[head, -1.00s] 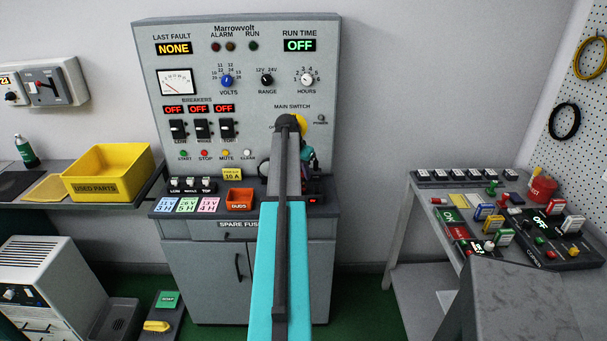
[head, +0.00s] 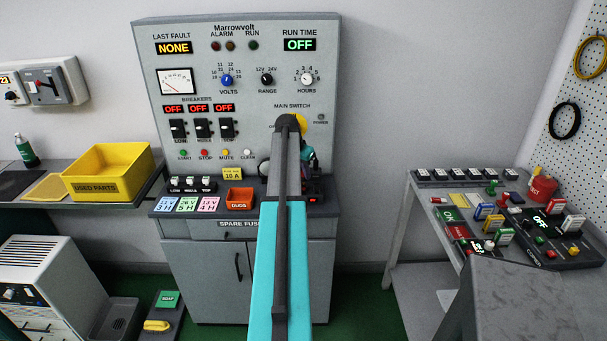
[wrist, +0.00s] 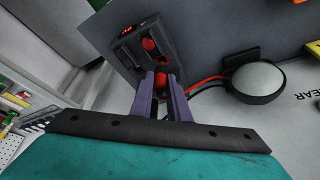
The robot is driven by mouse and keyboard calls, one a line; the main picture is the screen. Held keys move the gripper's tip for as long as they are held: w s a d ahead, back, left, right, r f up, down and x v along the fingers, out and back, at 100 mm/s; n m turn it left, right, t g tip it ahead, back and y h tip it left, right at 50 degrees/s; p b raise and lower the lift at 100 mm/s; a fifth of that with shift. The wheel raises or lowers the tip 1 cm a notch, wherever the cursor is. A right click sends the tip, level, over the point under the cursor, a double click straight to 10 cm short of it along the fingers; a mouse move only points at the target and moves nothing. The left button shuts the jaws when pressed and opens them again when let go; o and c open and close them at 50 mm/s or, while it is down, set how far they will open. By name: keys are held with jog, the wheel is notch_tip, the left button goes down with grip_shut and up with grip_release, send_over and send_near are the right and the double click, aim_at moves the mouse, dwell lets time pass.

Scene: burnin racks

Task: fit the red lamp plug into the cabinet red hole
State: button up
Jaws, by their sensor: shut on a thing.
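In the wrist view, my gripper (wrist: 161,78) is shut on the red lamp plug (wrist: 160,80), its two purple-grey fingers on either side. A red cable (wrist: 205,80) runs to the round grey-faced lamp (wrist: 258,82). Just beyond the fingertips is a dark panel (wrist: 130,55) with a round red spot (wrist: 149,44), which may be the red hole, and a small red display. I cannot tell whether the plug touches the panel. In the head view, my arm hides the gripper and plug in front of the grey Marrowvolt cabinet (head: 190,62).
An orange DUDS bin (head: 240,199) and coloured cards sit on the cabinet's ledge, left of my arm. A yellow USED PARTS bin (head: 108,185) is on the left shelf. The right bench (head: 425,210) holds many switches and plugs.

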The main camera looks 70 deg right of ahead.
jog(key=shift+f, duration=0.4)
dwell(0.4)
jog(key=shift+r, duration=0.3)
jog(key=shift+r, duration=0.35)
jog(key=shift+f, duration=0.35)
dwell(4.5)
jog(key=shift+r, duration=0.45)
jog(key=shift+r, duration=0.15)
dwell(0.3)
dwell(0.8)
